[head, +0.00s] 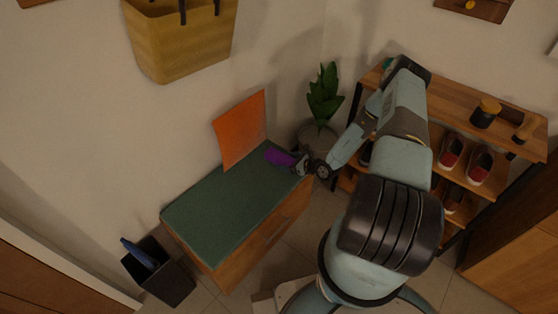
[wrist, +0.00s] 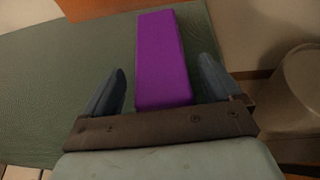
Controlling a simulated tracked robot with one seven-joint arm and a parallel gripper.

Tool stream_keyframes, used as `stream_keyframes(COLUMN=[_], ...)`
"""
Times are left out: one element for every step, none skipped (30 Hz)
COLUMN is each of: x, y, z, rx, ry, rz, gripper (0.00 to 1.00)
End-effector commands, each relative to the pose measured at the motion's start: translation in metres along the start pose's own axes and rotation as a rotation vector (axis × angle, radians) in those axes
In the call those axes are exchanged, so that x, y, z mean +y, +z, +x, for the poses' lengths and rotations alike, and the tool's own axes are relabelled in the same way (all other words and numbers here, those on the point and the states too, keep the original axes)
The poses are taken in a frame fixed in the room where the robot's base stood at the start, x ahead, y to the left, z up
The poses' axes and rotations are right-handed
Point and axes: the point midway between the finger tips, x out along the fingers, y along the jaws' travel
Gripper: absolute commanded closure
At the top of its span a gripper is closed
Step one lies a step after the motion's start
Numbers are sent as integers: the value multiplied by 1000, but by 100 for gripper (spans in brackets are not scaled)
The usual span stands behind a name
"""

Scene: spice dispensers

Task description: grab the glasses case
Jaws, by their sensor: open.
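The glasses case is a long purple box (head: 279,156) lying on the green-topped bench (head: 222,215), near the bench's right end. In the wrist view the purple case (wrist: 163,60) runs lengthwise away from me, its near end between my two fingers. My gripper (head: 301,163) is at the right end of the bench. In the wrist view my gripper (wrist: 162,85) is open, with a finger on each side of the case and a gap on both sides. I cannot tell how far the fingertips are above the bench top.
An orange panel (head: 240,131) stands at the back of the bench against the wall. A potted plant (head: 323,100) is just behind my gripper. A shoe shelf (head: 500,112) is on the right. A dark bin (head: 160,276) stands at the bench's left end. The bench's left part is clear.

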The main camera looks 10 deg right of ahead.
Motion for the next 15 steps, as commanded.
stream_keyframes(x=[-1,0,0,0,0,-1,-1,-1,-1,-1,-1,-1,-1,-1,-1], y=[0,0,0,0,0,0,0,0,0,0,0,0,0,0,0], z=[8,11,15,18,20,23,24,25,26,26,26,26,25,25,25], rx=[-1,-1,-1,-1,-1,-1,0,0,0,0,0,0,0,0,0], ry=[0,0,1,0,0,0,0,0,0,0,0,0,0,0,0], rz=[-1,-1,0,-1,-1,-1,-1,-1,-1,-1,0,0,0,0,0], gripper=[8,8,8,8,8,8,8,8,8,8,8,8,8,8,10])
